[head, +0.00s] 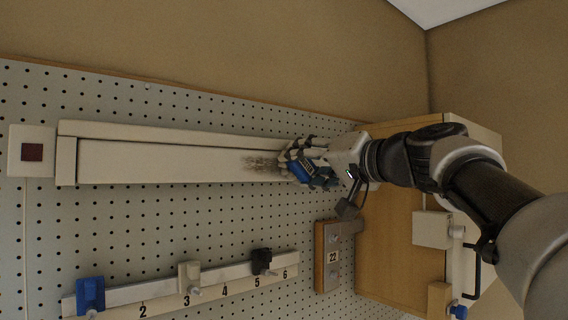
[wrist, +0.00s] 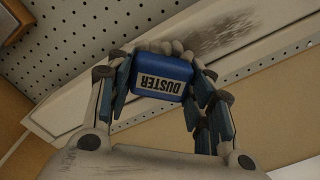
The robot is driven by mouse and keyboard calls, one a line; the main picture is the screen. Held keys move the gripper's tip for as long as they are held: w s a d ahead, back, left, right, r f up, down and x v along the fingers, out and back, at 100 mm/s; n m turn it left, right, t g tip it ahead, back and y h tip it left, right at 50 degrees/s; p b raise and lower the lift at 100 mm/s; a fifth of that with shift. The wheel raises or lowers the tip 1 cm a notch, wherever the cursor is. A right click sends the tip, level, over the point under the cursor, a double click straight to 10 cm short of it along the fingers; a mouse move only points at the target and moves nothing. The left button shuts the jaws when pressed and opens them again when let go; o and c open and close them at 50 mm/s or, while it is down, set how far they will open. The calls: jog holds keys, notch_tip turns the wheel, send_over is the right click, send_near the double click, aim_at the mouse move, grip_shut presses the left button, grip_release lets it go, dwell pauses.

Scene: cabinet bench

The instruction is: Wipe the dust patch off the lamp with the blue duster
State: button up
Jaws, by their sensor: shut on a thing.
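The lamp (head: 190,161) is a long pale bar on the pegboard; it also runs across the wrist view (wrist: 85,125). A grey-brown dust patch (head: 262,163) lies on its face near the right end, and the wrist view shows it as a dark smear (wrist: 222,40). My gripper (head: 305,168) is shut on the blue duster (head: 299,171), marked DUSTER in the wrist view (wrist: 162,75). The duster's pale fluffy head is by the lamp, just right of the patch in the head view. I cannot tell whether it touches the lamp.
A numbered rail (head: 215,284) below the lamp carries a blue holder (head: 90,295), a cream one (head: 190,275) and a black one (head: 262,261). A wooden block marked 22 (head: 332,257) and a wooden cabinet (head: 392,240) stand at right. A switch plate (head: 31,151) is left of the lamp.

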aim_at(243, 163)
jog(key=shift+w+d, duration=0.45)
jog(key=shift+d, duration=0.15)
jog(key=shift+w+d, duration=0.4)
jog(key=shift+d, duration=0.2)
jog(key=shift+s+a+b, duration=0.5)
jog(key=shift+s+a, duration=0.3)
jog(key=shift+a, duration=0.35)
jog(key=shift+s+a+b, duration=0.5)
jog(key=shift+s+a, duration=0.25)
jog(key=shift+a, duration=0.35)
jog(key=shift+s+a+b, duration=0.2)
jog(key=shift+s+a, duration=0.65)
jog(key=shift+a, duration=0.4)
jog(key=shift+s+a+b, duration=0.25)
jog(key=shift+s+a, duration=0.55)
jog(key=shift+a, duration=0.45)
jog(key=shift+s+a+b, duration=0.2)
jog(key=shift+s+a, duration=0.65)
jog(key=shift+a, duration=0.4)
jog(key=shift+d, duration=0.1)
jog(key=shift+s+d, duration=0.2)
jog(key=shift+s, duration=0.05)
jog(key=shift+b+v, duration=1.2)
jog(key=shift+v, duration=1.4)
